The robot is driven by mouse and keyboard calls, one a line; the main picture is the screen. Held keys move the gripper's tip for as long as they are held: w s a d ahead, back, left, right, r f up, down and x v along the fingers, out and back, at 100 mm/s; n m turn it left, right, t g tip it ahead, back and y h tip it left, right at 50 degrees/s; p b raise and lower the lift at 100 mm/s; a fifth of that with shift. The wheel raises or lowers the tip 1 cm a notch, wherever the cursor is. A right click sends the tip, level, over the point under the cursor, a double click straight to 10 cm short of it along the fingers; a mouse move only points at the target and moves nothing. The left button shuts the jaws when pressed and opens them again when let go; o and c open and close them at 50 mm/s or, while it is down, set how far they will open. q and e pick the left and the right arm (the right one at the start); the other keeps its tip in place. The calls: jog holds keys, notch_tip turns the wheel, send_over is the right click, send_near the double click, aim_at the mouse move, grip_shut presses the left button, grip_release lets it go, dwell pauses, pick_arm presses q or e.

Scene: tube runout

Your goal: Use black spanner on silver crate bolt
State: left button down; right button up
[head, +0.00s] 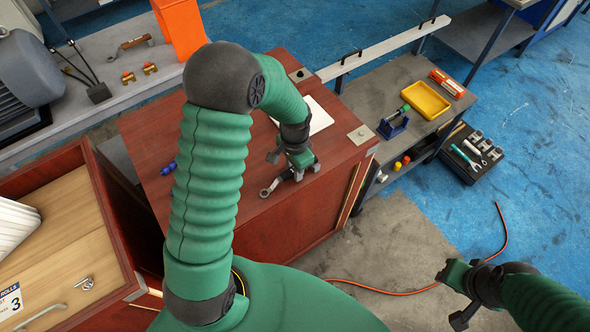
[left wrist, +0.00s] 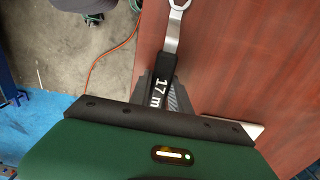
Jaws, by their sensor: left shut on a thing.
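My left gripper (head: 281,177) is shut on a spanner (head: 268,190) above the red-brown wooden top of the crate (head: 240,225). In the left wrist view the spanner has a black grip (left wrist: 161,88) marked "17 m" and a silver shaft and ring end (left wrist: 176,12). The ring end points away from the gripper and is cut off at the top of that view. A metal corner plate with a bolt-like spot (head: 360,134) is at the crate's right corner, apart from the spanner. Another dark plate (head: 300,75) is at the far corner. My right gripper (head: 456,294) is open and empty, above the floor.
A blue object (head: 168,168) and a white sheet (head: 318,112) lie on the crate top. An open wooden drawer (head: 75,225) is at left. A grey bench (head: 400,75) holds a yellow tray (head: 425,99). An orange cable (head: 400,291) crosses the floor.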

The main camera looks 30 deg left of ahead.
pick_arm(q)
jog(key=shift+r, duration=0.6)
notch_tip(320, 180, up, 2)
jog(key=shift+r, duration=0.1)
jog(key=s+d+r+b, duration=0.1)
jog(key=s+d, duration=0.9)
jog(key=s, duration=0.2)
jog(key=shift+s+d+r+b, duration=0.15)
jog(key=shift+d+r+b, duration=0.05)
jog(key=shift+r+b, duration=0.2)
jog(key=shift+f, duration=0.1)
